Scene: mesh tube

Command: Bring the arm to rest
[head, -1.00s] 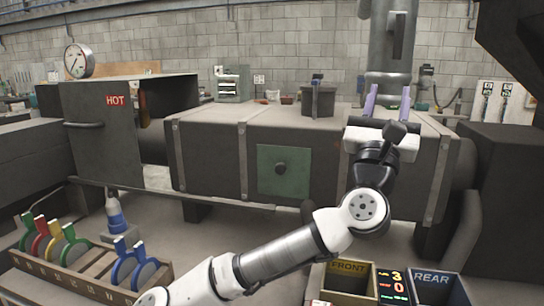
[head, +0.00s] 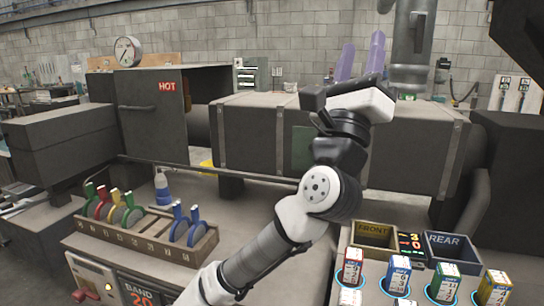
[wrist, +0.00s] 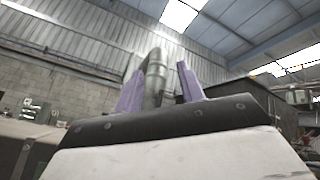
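My gripper (head: 360,60) is raised in the head view, its two purple fingers pointing up in front of the upright pipe and the back wall. The fingers stand apart with nothing between them, so it is open and empty. In the wrist view the two purple fingers (wrist: 157,88) also stand apart, with the grey pipe (wrist: 154,75) behind them and the roof above. My white and dark arm rises from the lower middle of the head view. It hides part of the green panel on the long dark tube housing (head: 250,130).
A dark box marked HOT (head: 150,112) and a dial gauge (head: 127,51) are behind.

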